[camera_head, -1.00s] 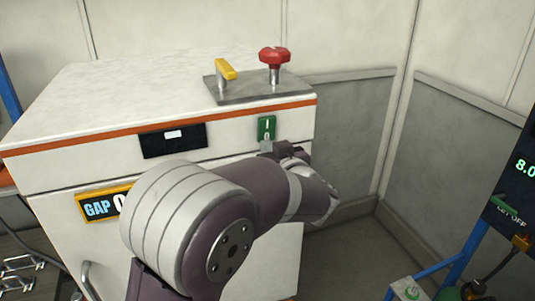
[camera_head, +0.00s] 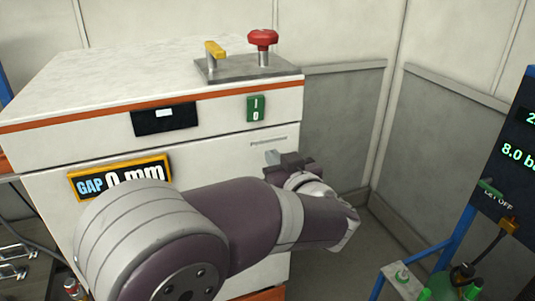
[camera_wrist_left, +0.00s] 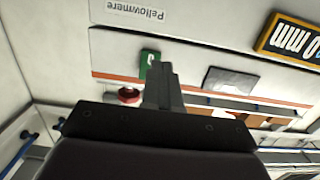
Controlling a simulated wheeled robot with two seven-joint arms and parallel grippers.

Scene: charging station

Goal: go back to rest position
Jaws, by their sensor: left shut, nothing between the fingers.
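My left gripper (camera_head: 272,157) is in front of the white cabinet (camera_head: 70,165), below its green rocker switch (camera_head: 256,108). The gripper is shut and empty, and it looks apart from the switch. In the left wrist view its shut fingers (camera_wrist_left: 162,85) show in the middle, near the green switch (camera_wrist_left: 149,62). My left arm crosses the lower part of the head view and hides part of the cabinet front. My right gripper is in neither view.
On the cabinet top stand a red mushroom knob (camera_head: 263,39) and a yellow lever (camera_head: 214,50) on a grey plate. At right is a dark panel (camera_head: 510,170) on a blue frame. Grey wall panels (camera_head: 340,120) stand behind.

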